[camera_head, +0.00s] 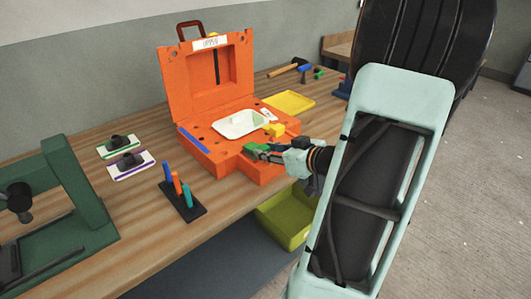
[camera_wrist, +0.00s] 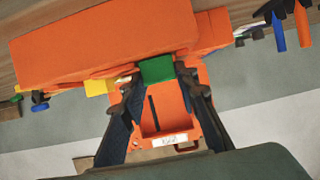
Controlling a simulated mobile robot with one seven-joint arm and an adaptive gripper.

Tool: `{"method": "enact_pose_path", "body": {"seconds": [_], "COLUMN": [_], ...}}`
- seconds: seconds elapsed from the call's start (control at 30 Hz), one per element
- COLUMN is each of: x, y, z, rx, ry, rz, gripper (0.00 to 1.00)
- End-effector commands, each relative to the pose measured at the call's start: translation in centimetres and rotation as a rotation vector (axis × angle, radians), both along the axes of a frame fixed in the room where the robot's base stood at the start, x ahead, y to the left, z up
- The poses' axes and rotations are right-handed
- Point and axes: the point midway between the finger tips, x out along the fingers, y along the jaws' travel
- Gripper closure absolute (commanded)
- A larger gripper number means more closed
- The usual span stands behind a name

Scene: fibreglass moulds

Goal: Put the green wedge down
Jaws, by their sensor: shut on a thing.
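The green wedge (camera_head: 255,147) is at the tip of my gripper (camera_head: 263,153), over the front edge of the open orange case (camera_head: 221,160). In the wrist view the green wedge (camera_wrist: 156,69) sits between the two fingertips of my gripper (camera_wrist: 154,76), which is shut on it. The fingers hide its sides. I cannot tell whether the wedge touches the case or is a little above it.
The case holds a white dish (camera_head: 239,124), a yellow block (camera_head: 274,130) and a blue strip (camera_head: 194,140); its lid (camera_head: 189,85) stands open behind. A yellow tray (camera_head: 289,102) lies to the right. A rack of upright tools (camera_head: 183,207) stands in front. A yellow-green bin (camera_head: 283,222) is below.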

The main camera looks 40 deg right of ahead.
Motion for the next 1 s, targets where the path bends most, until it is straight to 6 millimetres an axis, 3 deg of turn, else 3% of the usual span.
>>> {"method": "enact_pose_path", "body": {"seconds": [0.23, 0.27, 0.4, 0.77, 1.0], "x": [0.1, 0.0, 0.0, 0.0, -3.7], "y": [0.0, 0.0, 0.0, 0.0, -0.5], "z": [-0.3, -0.3, -0.3, 0.3, 2.0], "rx": [0.001, 0.001, 0.0, -0.001, -0.002], "ry": [0.0, 0.0, 0.0, -0.001, 0.0], "rz": [0.001, 0.0, 0.0, -0.001, -0.006], "gripper": [1.0, 0.71, 0.55, 0.54, 0.54]}}
